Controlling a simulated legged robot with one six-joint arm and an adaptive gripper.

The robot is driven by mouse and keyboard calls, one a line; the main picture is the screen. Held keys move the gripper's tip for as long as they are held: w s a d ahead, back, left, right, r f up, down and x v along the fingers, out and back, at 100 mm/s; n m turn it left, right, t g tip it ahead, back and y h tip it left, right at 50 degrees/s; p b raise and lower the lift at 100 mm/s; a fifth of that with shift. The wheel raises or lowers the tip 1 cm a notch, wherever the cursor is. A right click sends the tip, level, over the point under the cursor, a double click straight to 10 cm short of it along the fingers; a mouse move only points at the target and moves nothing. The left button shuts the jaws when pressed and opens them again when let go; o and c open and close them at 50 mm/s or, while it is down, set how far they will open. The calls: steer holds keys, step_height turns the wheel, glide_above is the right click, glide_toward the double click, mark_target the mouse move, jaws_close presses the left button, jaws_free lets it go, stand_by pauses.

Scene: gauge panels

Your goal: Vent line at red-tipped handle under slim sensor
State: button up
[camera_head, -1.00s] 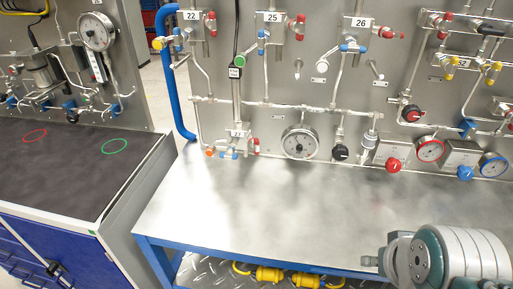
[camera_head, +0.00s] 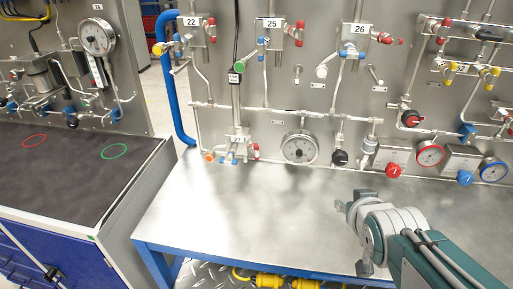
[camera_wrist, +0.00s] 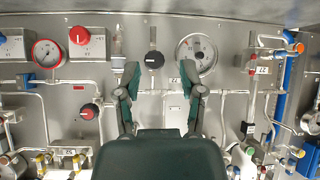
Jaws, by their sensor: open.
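In the head view my gripper (camera_head: 347,208) is over the bench, right of and apart from the handle.
A round gauge (camera_head: 299,148) and a black knob (camera_head: 340,157) sit right of the block. A blue pipe (camera_head: 172,80) bends at the panel's left edge. The steel bench top (camera_head: 220,205) is clear. A dark table (camera_head: 60,175) stands at the left.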

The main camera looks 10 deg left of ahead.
steer(key=w+a+n+t+y, duration=0.2)
steer(key=w+a+t+y, duration=0.1)
steer(key=w+a, duration=0.35)
steer(key=n+t+y, duration=0.1)
steer(key=n+y, duration=0.2)
steer(key=y, duration=0.3)
glide_toward(258, 149)
steer(key=x, duration=1)
steer(key=shift+w+a, duration=0.3)
jaws_close()
